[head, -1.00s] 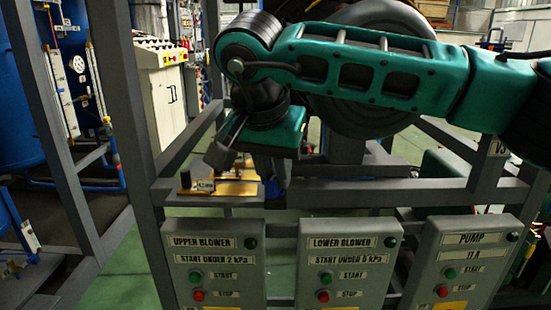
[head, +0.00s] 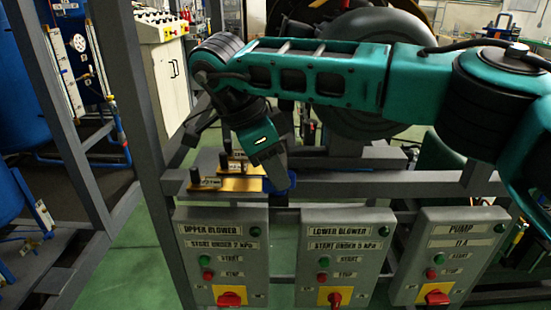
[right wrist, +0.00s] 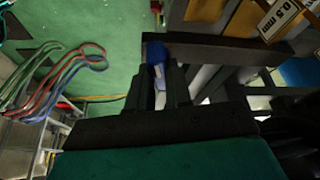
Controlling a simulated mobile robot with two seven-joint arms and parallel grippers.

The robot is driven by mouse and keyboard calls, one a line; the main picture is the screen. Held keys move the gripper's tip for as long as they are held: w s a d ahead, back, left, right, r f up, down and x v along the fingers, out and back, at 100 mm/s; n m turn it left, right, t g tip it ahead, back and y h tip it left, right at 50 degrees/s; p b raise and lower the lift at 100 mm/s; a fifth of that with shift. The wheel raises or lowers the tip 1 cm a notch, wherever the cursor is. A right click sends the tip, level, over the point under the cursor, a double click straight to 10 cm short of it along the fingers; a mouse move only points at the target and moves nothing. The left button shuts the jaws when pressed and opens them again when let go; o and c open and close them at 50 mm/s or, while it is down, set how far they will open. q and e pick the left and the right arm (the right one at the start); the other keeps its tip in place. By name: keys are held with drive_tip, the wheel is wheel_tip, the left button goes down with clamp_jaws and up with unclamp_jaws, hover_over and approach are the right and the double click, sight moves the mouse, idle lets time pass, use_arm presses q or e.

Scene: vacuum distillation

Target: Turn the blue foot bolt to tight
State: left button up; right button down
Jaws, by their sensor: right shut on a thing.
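The blue foot bolt (head: 267,185) is at the right end of the front brass plate, on the grey frame rail, in the head view. My right gripper (head: 279,184) points down at it, and its fingertips cover part of it. In the right wrist view the blue bolt head (right wrist: 155,52) shows at the ends of the two dark fingers (right wrist: 160,80), which are shut on it. How far the bolt is turned cannot be told. My left gripper is not in view.
The brass plate (head: 235,184) with black knobs lies left of the bolt. The upper blower box (head: 222,255), lower blower box (head: 342,258) and pump box (head: 450,257) hang below the rail. A grey upright post (head: 135,110) stands at left.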

drive_tip(key=shift+f+m+g+p, duration=0.2)
drive_tip(key=shift+m+g+p, duration=0.35)
drive_tip(key=shift+m, duration=0.45)
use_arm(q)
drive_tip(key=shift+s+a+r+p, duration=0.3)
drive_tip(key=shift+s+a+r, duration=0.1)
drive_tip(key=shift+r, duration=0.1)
use_arm(e)
drive_tip(key=shift+m, duration=0.6)
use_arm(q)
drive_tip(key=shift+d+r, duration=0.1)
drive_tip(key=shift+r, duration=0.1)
use_arm(e)
drive_tip(key=shift+f+g, duration=0.1)
drive_tip(key=shift+g, duration=0.15)
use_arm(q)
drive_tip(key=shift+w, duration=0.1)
use_arm(e)
drive_tip(key=c, duration=1.2)
unclamp_jaws()
drive_tip(key=shift+c, duration=0.2)
drive_tip(key=shift+o, duration=1)
drive_tip(key=shift+w, duration=0.1)
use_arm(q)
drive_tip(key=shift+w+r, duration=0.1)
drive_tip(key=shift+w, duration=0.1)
